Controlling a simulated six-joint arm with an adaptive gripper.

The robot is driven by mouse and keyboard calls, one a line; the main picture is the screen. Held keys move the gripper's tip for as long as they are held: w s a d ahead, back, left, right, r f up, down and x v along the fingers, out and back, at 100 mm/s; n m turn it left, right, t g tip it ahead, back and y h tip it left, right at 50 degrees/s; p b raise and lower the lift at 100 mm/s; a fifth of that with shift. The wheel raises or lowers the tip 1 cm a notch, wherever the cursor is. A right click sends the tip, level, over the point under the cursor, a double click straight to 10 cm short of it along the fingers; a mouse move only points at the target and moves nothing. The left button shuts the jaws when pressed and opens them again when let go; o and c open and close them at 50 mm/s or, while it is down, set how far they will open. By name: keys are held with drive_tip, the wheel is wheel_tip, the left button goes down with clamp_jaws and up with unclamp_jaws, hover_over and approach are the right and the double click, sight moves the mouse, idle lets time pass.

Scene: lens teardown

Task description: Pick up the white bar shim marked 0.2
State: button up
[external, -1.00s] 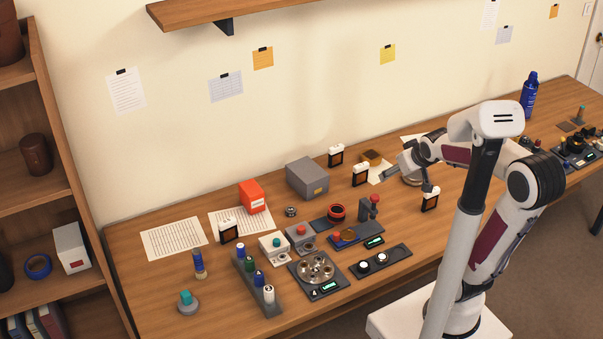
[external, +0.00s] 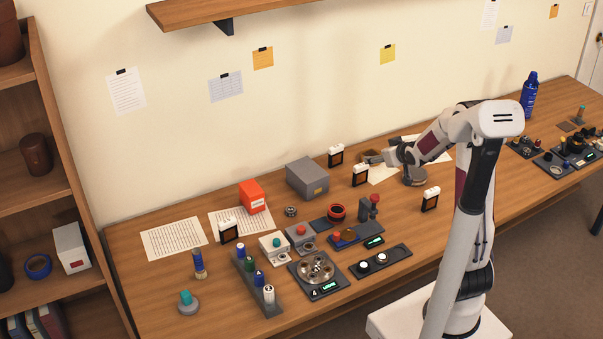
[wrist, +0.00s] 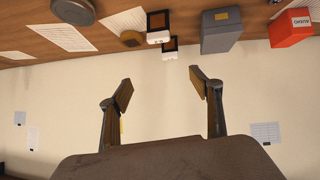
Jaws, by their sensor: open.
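Several black frames with an orange-brown window and a white bar on top stand on the table. One is at the back (external: 336,155), one just in front of it (external: 361,175), one at the right (external: 430,199) and one at the left (external: 228,229). I cannot read any 0.2 mark, so I cannot tell which is the named shim. Two white-topped frames show at the top of the wrist view (wrist: 158,36) (wrist: 170,53). My gripper (wrist: 162,82) is open and empty, facing the wall. In the external view my gripper (external: 376,157) is above the table's back right of these frames.
A grey box (external: 307,178) and an orange-red box (external: 252,196) stand at the back left. A round grey disc (external: 415,177) lies below my wrist. Several trays and fixtures crowd the front middle. A blue bottle (external: 529,95) stands far right.

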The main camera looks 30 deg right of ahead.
drive_tip(key=w+d+f+t, duration=0.1)
drive_tip(key=w+d+f, duration=0.1)
drive_tip(key=w+f, duration=0.3)
drive_tip(key=t+y, duration=0.1)
drive_tip(key=y, duration=0.1)
approach(363, 170)
drive_tip(key=w, duration=0.3)
drive_tip(key=shift+d+f+t, duration=0.15)
drive_tip(key=shift+f+t, duration=0.35)
drive_tip(key=shift+f, duration=0.2)
drive_tip(key=shift+w, duration=0.1)
drive_tip(key=shift+x, duration=1.25)
drive_tip(key=shift+f, duration=0.15)
drive_tip(key=shift+a+f+x, duration=0.1)
drive_tip(key=shift+f+x, duration=0.05)
drive_tip(key=shift+x, duration=1.1)
drive_tip(key=shift+a+f+x, duration=0.1)
drive_tip(key=shift+a+x, duration=0.05)
drive_tip(key=shift+x, duration=1.15)
